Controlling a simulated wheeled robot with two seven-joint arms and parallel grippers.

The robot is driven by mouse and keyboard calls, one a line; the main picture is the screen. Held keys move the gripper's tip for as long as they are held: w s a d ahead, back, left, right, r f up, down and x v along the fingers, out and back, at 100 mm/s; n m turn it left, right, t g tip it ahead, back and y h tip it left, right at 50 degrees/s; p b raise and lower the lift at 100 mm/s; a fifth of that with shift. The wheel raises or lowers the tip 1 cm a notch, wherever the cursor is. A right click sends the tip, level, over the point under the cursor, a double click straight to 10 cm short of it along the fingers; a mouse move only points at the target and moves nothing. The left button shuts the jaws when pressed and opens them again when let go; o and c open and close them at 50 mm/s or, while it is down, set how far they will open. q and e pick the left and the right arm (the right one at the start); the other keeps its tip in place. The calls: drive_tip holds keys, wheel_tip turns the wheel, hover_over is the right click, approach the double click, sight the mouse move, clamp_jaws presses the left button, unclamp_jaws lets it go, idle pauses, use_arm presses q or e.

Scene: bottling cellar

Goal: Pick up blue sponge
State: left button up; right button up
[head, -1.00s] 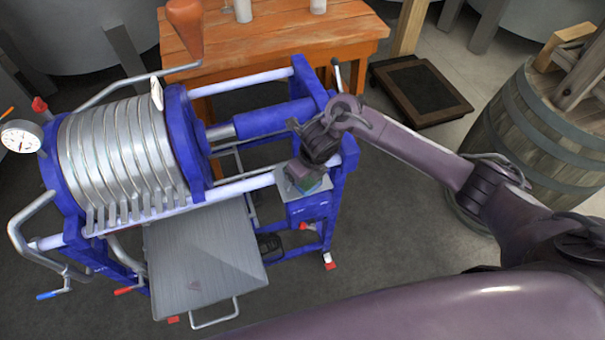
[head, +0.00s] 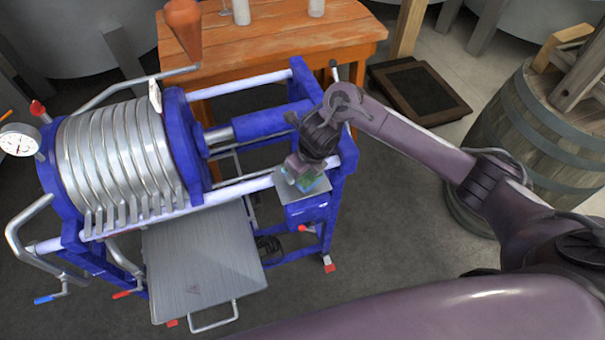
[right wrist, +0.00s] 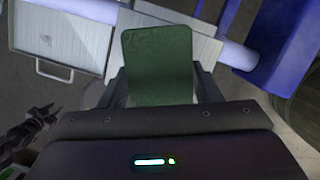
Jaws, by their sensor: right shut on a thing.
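The sponge (head: 313,184) is a small block that looks blue-green in the head view and dark green in the right wrist view (right wrist: 158,58). My right gripper (head: 304,174) is shut on it, with one finger on each side, as the right wrist view shows. The sponge is over a small grey plate (head: 287,186) at the right end of the blue press. I cannot tell for sure whether it is clear of the plate. The fingers hide part of the sponge in the head view.
The blue press (head: 185,150) with its row of steel plates is just left of my right gripper. A grey tray (head: 205,260) sits below it. An orange wooden table (head: 270,50) is behind. A barrel (head: 500,130) stands at the right, with a floor scale (head: 420,85) nearby.

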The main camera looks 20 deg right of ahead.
wheel_tip(320, 180, up, 17)
drive_tip(key=p, duration=0.4)
drive_tip(key=shift+r, duration=0.2)
drive_tip(key=o, duration=0.4)
drive_tip(key=shift+c, duration=1.3)
drive_tip(key=shift+a+f, duration=0.1)
